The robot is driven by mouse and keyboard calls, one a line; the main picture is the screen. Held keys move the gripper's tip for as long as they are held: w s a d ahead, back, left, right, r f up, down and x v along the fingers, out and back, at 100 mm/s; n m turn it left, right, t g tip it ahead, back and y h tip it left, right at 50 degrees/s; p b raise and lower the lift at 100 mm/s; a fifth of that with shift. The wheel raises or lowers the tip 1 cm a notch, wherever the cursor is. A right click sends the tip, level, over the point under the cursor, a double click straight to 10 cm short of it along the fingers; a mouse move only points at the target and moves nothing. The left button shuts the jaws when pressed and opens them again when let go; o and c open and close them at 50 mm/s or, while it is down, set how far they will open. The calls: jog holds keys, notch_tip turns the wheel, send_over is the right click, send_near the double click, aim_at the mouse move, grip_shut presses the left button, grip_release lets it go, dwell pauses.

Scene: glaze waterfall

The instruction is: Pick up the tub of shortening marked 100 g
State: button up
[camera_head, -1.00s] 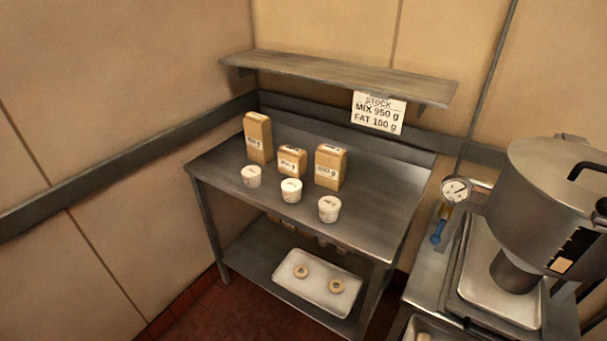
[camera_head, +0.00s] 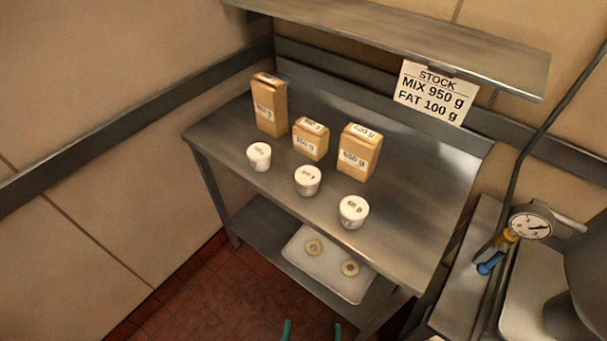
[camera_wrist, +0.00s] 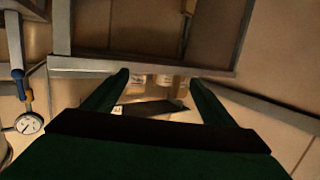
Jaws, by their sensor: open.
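Three white tubs stand in a row near the front of the steel table (camera_head: 410,235): a left tub (camera_head: 259,157), a middle tub (camera_head: 308,181) and a right tub (camera_head: 353,212). Their labels are too small and blurred to tell which is marked 100 g. My gripper's green fingertips (camera_head: 311,331) just enter the bottom edge of the head view, in front of the table and away from the tubs. In the wrist view my gripper (camera_wrist: 158,88) is open, its two green fingers apart with nothing held between them.
Three brown bags (camera_head: 270,105) stand behind the tubs. A wall shelf (camera_head: 400,45) overhangs the table's back, with a stock sign (camera_head: 435,93) reading MIX 950 g, FAT 100 g. A lower tray (camera_head: 335,275) holds two rings. A gauge (camera_head: 531,223) stands right.

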jog(key=w+d+r+n+t, duration=0.15)
jog(key=w+r, duration=0.35)
jog(key=w, duration=0.5)
jog(key=w+d+r+t, duration=0.1)
jog(key=w+d+r, duration=0.1)
jog(key=w+r, duration=0.65)
jog(key=n+g+y, duration=0.1)
jog(key=n+y, duration=0.1)
jog(key=y, duration=0.1)
send_near(306, 173)
jog(key=shift+m, duration=0.25)
jog(key=s+d+r, duration=0.3)
jog(key=shift+s+d, duration=0.1)
jog(key=shift+s, duration=0.05)
jog(key=w+g, duration=0.1)
jog(key=w, duration=0.1)
jog(key=w+a+g, duration=0.1)
jog(key=w, duration=0.1)
jog(key=w+a+g+y, duration=0.1)
jog(key=shift+w+a+f+g, duration=0.2)
jog(key=shift+w+g, duration=0.05)
jog(key=shift+w, duration=0.15)
jog(key=shift+w+a+g, duration=0.1)
jog(key=shift+a+g, duration=0.05)
jog(key=shift+g, duration=0.15)
jog(key=shift+w+f, duration=0.15)
jog(key=shift+w, duration=0.3)
jog(key=x, duration=1)
jog(key=shift+f, duration=0.35)
